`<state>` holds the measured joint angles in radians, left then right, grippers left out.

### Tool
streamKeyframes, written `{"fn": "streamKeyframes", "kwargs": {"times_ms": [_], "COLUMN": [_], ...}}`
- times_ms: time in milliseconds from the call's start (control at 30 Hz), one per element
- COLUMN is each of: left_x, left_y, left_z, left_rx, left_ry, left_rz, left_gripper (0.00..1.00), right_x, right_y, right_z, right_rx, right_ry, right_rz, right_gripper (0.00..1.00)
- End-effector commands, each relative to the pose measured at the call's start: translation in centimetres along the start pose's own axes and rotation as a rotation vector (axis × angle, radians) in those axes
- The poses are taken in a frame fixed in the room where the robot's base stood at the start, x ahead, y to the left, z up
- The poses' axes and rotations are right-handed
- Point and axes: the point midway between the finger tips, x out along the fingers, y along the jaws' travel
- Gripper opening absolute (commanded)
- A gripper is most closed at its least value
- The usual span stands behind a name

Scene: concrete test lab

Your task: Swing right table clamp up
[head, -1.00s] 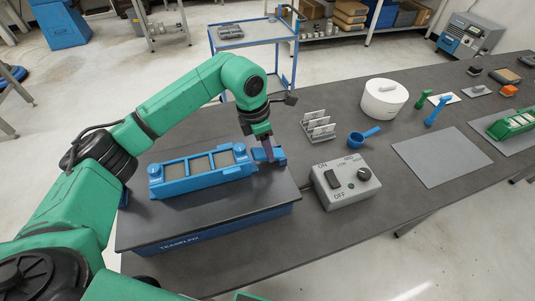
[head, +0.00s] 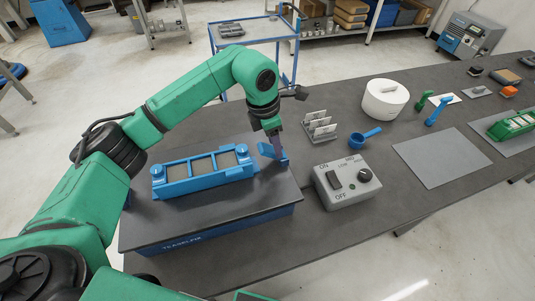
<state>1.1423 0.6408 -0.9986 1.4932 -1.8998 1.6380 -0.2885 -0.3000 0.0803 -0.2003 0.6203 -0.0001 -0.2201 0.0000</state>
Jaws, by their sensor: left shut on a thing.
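A blue fixture (head: 178,189) with several framed openings lies on the dark top of a blue-sided table unit (head: 222,230). The right table clamp (head: 266,151) is a small blue part just off the fixture's right end, and it now stands tilted up. My left gripper (head: 276,149) points down from the green arm and is shut on the clamp. Its fingers hide part of the clamp, so the exact grip point is hard to see. My right gripper is not in view.
A grey ON/OFF control box (head: 345,193) stands to the right of the table unit. Behind it are a card rack (head: 320,130), a blue scoop (head: 358,140) and a white pot (head: 384,101). A grey mat (head: 441,157) lies bare further right.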

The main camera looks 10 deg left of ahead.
Motion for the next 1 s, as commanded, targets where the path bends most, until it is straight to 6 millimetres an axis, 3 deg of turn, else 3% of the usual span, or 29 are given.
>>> {"fn": "streamKeyframes", "kwargs": {"times_ms": [33,167,200,267,567,1000], "left_x": [-0.1,0.0,0.0,0.0,-0.1,-4.3], "left_y": [-0.9,-0.9,-0.9,-0.9,-0.6,-0.4], "left_z": [0.6,0.6,0.5,0.5,0.3,1.1], "left_rx": [0.016,0.016,0.016,0.016,0.008,0.005], "left_ry": [-0.012,-0.011,-0.011,-0.01,-0.005,-0.004], "left_rz": [-0.019,-0.02,-0.02,-0.02,-0.015,-0.013], "left_gripper": [0.0,0.0,0.53,0.76,0.78,0.78], "right_x": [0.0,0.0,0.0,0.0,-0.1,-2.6], "right_y": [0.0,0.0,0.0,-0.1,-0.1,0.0], "right_z": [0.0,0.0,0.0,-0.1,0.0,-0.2], "right_rx": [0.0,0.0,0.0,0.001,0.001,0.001], "right_ry": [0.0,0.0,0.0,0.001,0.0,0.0], "right_rz": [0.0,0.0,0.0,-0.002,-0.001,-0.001], "right_gripper": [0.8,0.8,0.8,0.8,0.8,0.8]}}
